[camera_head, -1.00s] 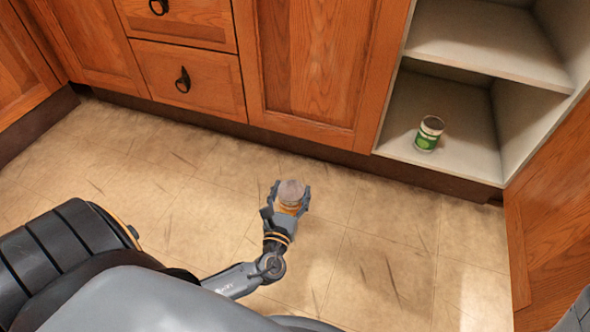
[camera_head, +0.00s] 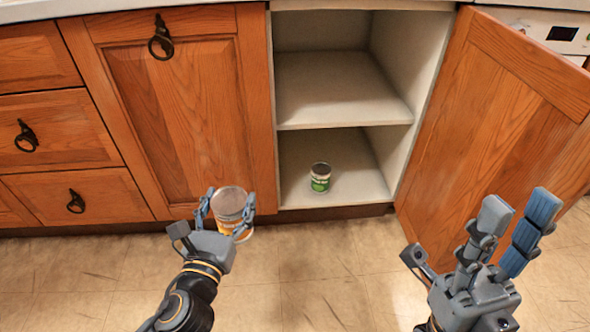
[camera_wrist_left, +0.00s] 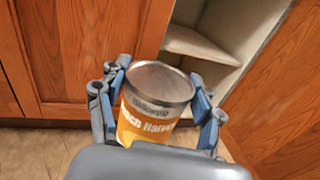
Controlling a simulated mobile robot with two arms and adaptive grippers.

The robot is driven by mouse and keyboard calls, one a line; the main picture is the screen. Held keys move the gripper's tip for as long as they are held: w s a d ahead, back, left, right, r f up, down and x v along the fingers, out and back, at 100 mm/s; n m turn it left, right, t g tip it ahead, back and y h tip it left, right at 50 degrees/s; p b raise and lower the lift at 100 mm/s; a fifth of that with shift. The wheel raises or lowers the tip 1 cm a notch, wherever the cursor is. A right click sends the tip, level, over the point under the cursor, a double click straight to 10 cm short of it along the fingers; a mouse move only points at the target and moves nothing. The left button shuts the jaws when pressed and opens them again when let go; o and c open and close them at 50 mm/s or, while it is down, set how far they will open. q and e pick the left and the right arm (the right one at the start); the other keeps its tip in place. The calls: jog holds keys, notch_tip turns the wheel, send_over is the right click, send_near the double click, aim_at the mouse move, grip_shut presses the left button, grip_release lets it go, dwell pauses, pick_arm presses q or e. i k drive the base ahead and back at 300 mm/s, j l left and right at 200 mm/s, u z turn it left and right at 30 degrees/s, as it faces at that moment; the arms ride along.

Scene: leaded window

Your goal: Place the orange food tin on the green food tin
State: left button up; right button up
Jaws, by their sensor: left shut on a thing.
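The green food tin (camera_head: 320,178) stands upright on the bottom shelf of the open cabinet, near its front edge. The orange food tin (camera_head: 230,207) is held by my left gripper (camera_head: 226,212), in front of the closed cabinet door left of the opening. In the left wrist view the orange tin (camera_wrist_left: 150,112) sits between the fingers with its metal lid up and its label partly hidden by the hand. My right gripper (camera_head: 518,228) is at the lower right, its fingers apart and empty, in front of the open door.
The cabinet's middle shelf (camera_head: 340,90) is bare and lies above the green tin. The bottom shelf (camera_head: 360,180) has free room around the tin. The open wooden door (camera_head: 490,120) swings out on the right. A closed door (camera_head: 170,110) with a ring handle is on the left.

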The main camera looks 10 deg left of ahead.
aim_at(322, 168)
jog(key=i+j+z, duration=0.2)
jog(key=j+z, duration=0.15)
jog(key=i+j+z, duration=0.15)
jog(key=j+z, duration=0.25)
jog(key=i+j+z, duration=0.1)
jog(key=i+z, duration=0.35)
jog(key=i+j, duration=0.05)
